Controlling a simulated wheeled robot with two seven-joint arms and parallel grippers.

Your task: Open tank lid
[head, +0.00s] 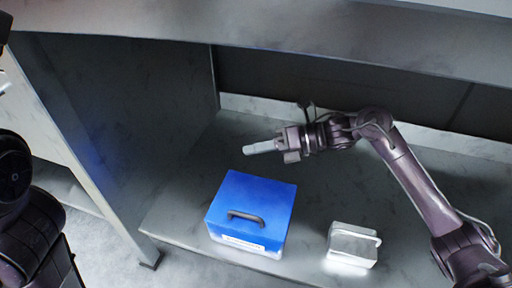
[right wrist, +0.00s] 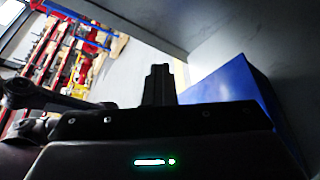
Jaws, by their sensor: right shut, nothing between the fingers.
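A blue box (head: 262,197) with a dark handle (head: 246,217) on its front face and a white label below it stands near the front of the shelf. Its top looks closed, and I take it for the tank with its lid. My right gripper (head: 262,147) is shut and empty, held behind and above the box, apart from it, pointing left. In the right wrist view the shut fingers (right wrist: 159,85) show in the middle, with the blue box (right wrist: 228,85) to their right. My left gripper is out of view; only part of my left arm shows at the left edge.
A small white box (head: 352,243) with a handle stands to the right of the blue box, near the shelf's front edge. The grey shelf (head: 180,215) has a side wall at left, a back wall and an overhanging panel (head: 300,35) above. The shelf is clear left of the blue box.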

